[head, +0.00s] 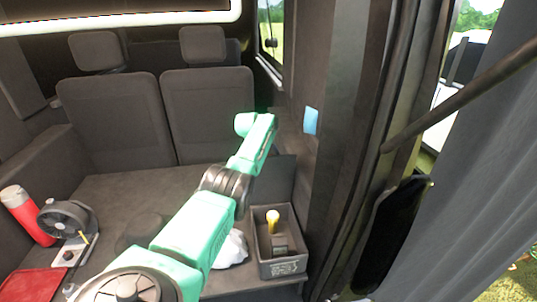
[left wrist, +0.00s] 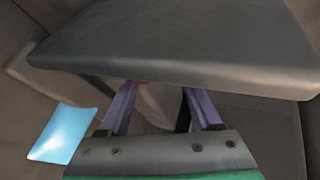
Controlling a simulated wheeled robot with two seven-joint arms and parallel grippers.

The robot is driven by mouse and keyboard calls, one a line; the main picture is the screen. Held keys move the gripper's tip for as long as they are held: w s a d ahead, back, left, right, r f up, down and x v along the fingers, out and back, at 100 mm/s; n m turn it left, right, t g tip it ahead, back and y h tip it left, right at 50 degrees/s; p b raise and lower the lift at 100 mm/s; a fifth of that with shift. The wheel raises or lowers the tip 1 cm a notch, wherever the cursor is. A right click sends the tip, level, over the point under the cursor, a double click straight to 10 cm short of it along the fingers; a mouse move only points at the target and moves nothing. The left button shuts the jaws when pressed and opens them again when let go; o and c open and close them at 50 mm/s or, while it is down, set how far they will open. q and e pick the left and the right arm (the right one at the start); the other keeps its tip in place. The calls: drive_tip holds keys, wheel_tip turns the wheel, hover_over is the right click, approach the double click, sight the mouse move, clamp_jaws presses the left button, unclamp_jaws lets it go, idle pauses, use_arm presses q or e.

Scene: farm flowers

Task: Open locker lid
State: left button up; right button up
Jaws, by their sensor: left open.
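In the left wrist view, a dark grey panel (left wrist: 190,48) with a rounded, thick front edge fills the top; it looks like the locker lid, but I cannot tell for sure. My left gripper (left wrist: 160,92) is open, with its two purple fingers spread below the panel's edge. The fingertips reach under or against that edge; contact is unclear. In the head view, my green left arm reaches up beside the rear seats, and its gripper is hidden behind the wrist. I cannot pick out the lid there. My right gripper is not in view.
A light-blue patch (head: 311,121) is on the pillar, also in the left wrist view (left wrist: 63,133). A grey box (head: 298,245) holds a yellow-topped item (head: 272,219). A red bottle (head: 25,216), a fan (head: 67,220) and a red tray (head: 32,284) are at left. Two seats (head: 110,120) stand behind.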

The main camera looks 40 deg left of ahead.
use_arm(q)
drive_tip(key=b+v, duration=0.1)
drive_tip(key=v, duration=1.3)
drive_tip(key=shift+s+r, duration=0.15)
drive_tip(key=shift+r, duration=0.1)
